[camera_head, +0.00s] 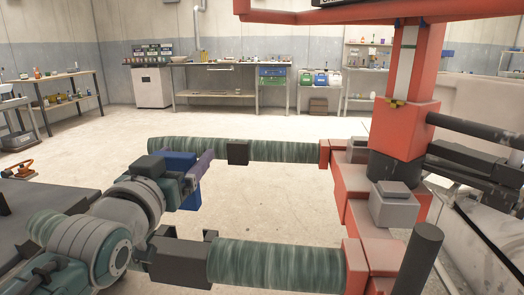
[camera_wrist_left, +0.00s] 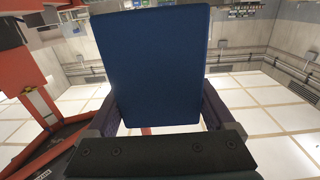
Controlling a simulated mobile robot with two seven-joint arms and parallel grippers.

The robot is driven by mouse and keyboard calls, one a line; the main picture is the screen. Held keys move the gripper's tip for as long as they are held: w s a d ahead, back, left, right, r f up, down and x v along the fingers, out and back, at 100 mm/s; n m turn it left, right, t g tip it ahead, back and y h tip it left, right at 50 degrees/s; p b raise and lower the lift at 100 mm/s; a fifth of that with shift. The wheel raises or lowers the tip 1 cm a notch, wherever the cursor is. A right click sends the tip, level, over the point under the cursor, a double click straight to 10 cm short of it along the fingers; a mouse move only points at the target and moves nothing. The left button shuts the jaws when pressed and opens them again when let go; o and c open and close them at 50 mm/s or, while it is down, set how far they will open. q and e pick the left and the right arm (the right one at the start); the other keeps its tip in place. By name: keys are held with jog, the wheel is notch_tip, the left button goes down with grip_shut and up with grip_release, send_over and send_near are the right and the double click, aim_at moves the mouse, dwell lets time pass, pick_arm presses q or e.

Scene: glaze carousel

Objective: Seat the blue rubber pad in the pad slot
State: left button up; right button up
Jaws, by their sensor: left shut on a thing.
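The blue rubber pad (camera_head: 181,163) is a flat dark-blue block held in my left gripper (camera_head: 195,172), in front of the red frame. In the left wrist view the pad (camera_wrist_left: 155,65) fills the middle, upright, with the purple fingers of the gripper (camera_wrist_left: 158,108) shut on its two sides. A black block (camera_head: 237,152) sits on the far green bar, just right of the pad. A larger black notched block (camera_head: 180,262) is at the left end of the near green bar. I cannot tell which holds the pad slot. My right gripper is not in view.
The near green bar (camera_head: 275,266) and far green bar (camera_head: 285,151) reach left from the red frame (camera_head: 355,200). A dark upright cylinder (camera_head: 418,262) stands at the front right. Between the bars there is open space above the floor. Benches (camera_head: 215,93) line the back wall.

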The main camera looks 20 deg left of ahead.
pick_arm(q)
notch_tip(320, 180, down, 5)
jog(key=b, duration=0.3)
jog(key=shift+r, duration=0.2)
dwell(1.7)
notch_tip(320, 180, down, 7)
jog(key=b, duration=0.5)
jog(key=shift+b, duration=0.35)
dwell(1.8)
jog(key=o, duration=1.3)
jog(key=shift+r, duration=0.1)
